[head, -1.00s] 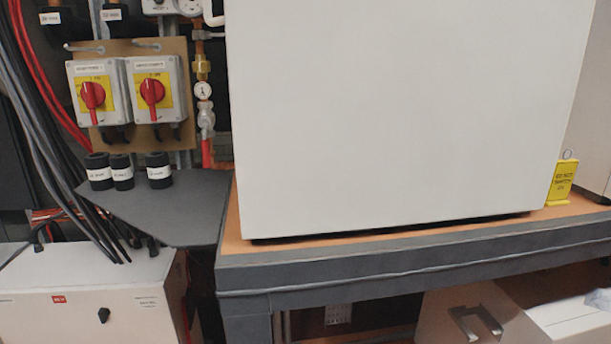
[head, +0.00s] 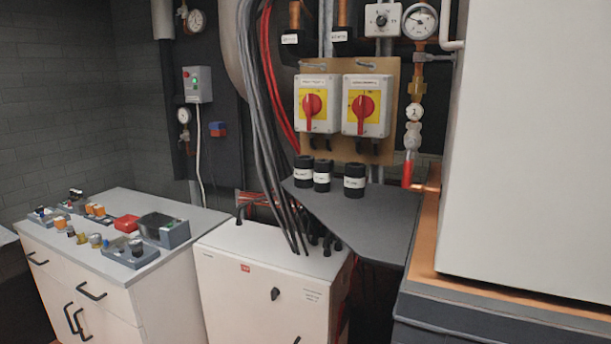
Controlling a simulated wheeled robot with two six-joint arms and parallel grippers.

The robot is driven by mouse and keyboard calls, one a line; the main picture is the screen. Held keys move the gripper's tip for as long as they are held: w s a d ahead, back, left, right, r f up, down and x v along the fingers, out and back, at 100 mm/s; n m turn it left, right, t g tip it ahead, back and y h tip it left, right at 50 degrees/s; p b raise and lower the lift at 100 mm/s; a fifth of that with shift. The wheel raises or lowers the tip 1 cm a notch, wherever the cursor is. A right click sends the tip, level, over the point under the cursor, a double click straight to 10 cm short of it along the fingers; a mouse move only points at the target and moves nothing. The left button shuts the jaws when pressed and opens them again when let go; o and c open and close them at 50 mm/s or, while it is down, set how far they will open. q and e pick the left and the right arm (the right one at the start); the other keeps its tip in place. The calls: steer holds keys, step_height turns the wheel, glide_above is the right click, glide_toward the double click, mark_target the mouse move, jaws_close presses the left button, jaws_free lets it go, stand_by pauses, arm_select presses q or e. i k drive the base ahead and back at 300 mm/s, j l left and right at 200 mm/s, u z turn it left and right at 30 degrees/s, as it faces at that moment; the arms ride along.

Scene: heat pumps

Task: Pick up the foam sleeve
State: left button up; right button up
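Three short black foam sleeves with white labels stand upright on a dark grey shelf (head: 372,222) below the red rotary switches. The left sleeve (head: 304,162) and the middle sleeve (head: 322,183) stand close together. The right sleeve (head: 354,188) stands a little apart. The label writing is too small to read. Black sleeves with labels also cover the copper pipes (head: 341,34) above the switches. Neither of my grippers is in view.
A large white cabinet (head: 530,150) on a bench borders the shelf on the right. Cables hang down left of the shelf to a white box (head: 240,275). A drawer unit (head: 95,270) at left carries several small parts. Two switch boxes (head: 366,105) hang above the shelf.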

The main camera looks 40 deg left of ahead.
mark_target(303, 164)
steer(key=u, duration=1.25)
steer(key=i+j, duration=0.1)
steer(key=j, duration=0.15)
